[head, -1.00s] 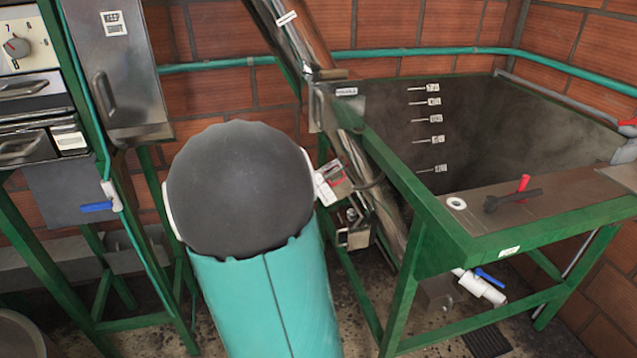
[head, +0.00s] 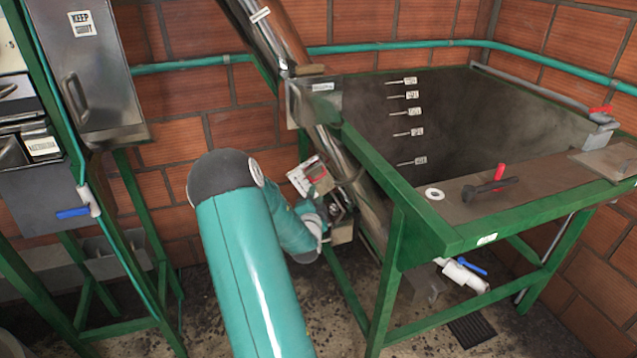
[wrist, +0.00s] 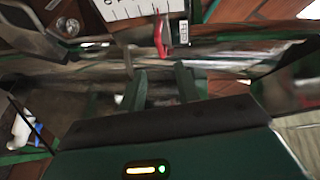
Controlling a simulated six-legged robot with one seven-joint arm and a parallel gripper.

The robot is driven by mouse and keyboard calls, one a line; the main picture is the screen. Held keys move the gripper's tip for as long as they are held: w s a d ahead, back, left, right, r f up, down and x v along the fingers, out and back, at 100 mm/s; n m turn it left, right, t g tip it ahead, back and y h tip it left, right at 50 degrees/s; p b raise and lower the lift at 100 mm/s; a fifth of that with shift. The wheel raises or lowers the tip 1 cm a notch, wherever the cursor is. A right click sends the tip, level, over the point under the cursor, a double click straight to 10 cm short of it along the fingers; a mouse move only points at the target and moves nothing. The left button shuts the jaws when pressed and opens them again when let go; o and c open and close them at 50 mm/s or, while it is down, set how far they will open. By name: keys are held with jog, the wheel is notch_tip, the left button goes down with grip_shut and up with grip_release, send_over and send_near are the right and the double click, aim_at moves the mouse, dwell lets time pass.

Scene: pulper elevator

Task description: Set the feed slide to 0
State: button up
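A white scale plate (wrist: 130,8) with dark tick marks shows at the top of the wrist view, cut off by the edge. A red pointer or lever (wrist: 159,36) hangs at its lower right; it looks like the feed slide's marker, but its reading cannot be made out. In the head view the white plate (head: 304,178) sits on the inclined metal tube, with red beside it. My gripper (wrist: 160,84) is open and empty, its two dark fingers apart below the red piece in the picture. In the head view my arm hides part of this area.
A green-framed tank (head: 450,120) with level labels stands on the right, its dark-handled valve (head: 486,188) on the front ledge. The inclined metal tube (head: 335,150) runs beside it. A steel cabinet (head: 100,75) and a blue-handled valve (head: 73,213) are on the left.

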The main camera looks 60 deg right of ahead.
jog(key=x, duration=0.8)
jog(key=shift+w+d, duration=0.15)
jog(key=shift+d, duration=0.1)
jog(key=shift+c, duration=0.2)
grip_shut()
